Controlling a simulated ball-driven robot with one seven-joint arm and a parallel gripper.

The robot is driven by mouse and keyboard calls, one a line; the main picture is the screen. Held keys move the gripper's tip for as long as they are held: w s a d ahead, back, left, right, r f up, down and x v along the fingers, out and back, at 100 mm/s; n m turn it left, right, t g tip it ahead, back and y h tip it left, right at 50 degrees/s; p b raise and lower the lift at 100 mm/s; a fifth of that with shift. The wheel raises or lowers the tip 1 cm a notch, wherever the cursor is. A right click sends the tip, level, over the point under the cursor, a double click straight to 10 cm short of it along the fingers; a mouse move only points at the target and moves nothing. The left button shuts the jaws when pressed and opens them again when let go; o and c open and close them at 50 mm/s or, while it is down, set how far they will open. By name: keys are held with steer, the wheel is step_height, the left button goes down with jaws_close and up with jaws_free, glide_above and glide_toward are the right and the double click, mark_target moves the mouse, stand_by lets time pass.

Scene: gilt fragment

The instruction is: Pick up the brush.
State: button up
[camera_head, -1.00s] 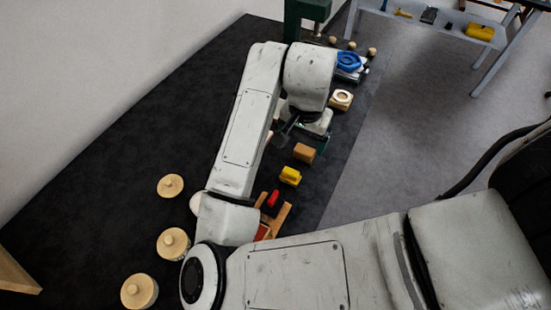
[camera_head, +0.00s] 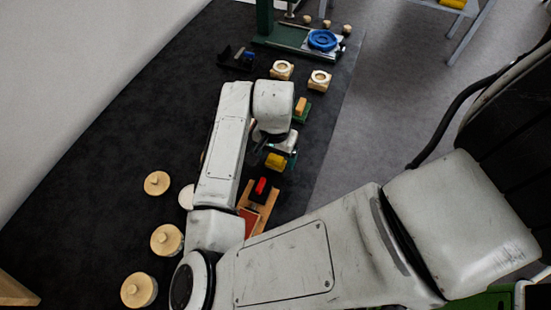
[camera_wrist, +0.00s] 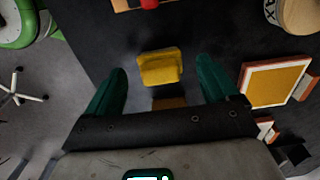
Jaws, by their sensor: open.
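No thing shows clear bristles, so I cannot tell for sure which is the brush. A small yellow piece with a raised edge (camera_wrist: 160,67) lies on the dark mat between my gripper's fingers in the wrist view. It also shows in the head view (camera_head: 276,161), just below my gripper's wrist. My gripper (camera_wrist: 162,70) is open, with dark green fingers on both sides of the piece and a gap on each side. In the wrist view a brown block (camera_wrist: 170,103) is partly hidden by my gripper's body. My forearm hides part of the mat in the head view.
A red piece (camera_head: 261,187) sits on a wooden holder (camera_head: 270,198) close to the yellow piece. Pale knobbed round lids (camera_head: 157,183) stand at left. Wooden ring blocks (camera_head: 319,80) and a blue ring (camera_head: 322,40) are farther back. A framed orange panel (camera_wrist: 275,83) lies at right.

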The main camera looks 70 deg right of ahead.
steer(key=shift+f, duration=0.9)
steer(key=c, duration=1.1)
steer(key=shift+r, duration=0.1)
steer(key=shift+c, duration=0.2)
steer(key=shift+r+b, duration=0.3)
steer(key=shift+r, duration=0.2)
steer(key=s+a+r, duration=0.7)
steer(key=s+r, duration=0.5)
